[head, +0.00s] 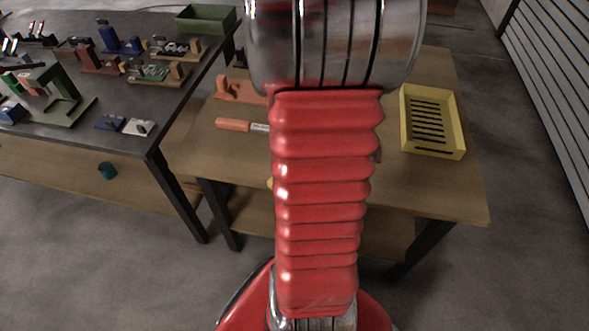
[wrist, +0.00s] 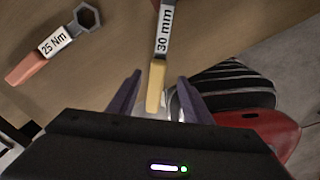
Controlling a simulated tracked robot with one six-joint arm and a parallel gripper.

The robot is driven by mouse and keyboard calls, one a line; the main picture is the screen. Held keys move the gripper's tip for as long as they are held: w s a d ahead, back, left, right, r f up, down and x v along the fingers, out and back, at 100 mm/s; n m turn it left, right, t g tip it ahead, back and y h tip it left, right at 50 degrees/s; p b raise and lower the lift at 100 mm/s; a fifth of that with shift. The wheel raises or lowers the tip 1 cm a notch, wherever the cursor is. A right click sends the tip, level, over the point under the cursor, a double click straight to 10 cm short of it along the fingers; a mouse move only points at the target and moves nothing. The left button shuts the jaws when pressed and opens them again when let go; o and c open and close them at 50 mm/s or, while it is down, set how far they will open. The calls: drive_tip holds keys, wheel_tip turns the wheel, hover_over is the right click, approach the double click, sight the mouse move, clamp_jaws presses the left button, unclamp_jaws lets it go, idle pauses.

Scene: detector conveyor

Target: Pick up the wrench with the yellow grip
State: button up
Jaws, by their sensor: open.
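The wrench with the yellow grip (wrist: 155,86) lies on the wooden table in the wrist view, with a white "30 mm" label above the grip. Its far end runs out at the top edge. My gripper (wrist: 159,76) is open, with one dark finger on each side of the yellow grip. I see no contact, and cannot tell the height gap. A second wrench with an orange grip (wrist: 25,68) and a "25 Nm" label lies to the left; it also shows in the head view (head: 233,125). In the head view, my arm hides my gripper and most of the yellow-grip wrench.
In the head view, a yellow slotted tray (head: 460,135) stands at the right of the wooden table (head: 400,185). An orange fixture (head: 240,91) stands behind the orange-grip wrench. A dark workbench (head: 120,142) on the left carries several parts and a green bin (head: 206,20).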

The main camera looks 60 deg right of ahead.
drive_tip(key=shift+w+f, duration=0.1)
drive_tip(key=shift+f, duration=2.5)
drive_tip(key=shift+a, duration=0.1)
clamp_jaws()
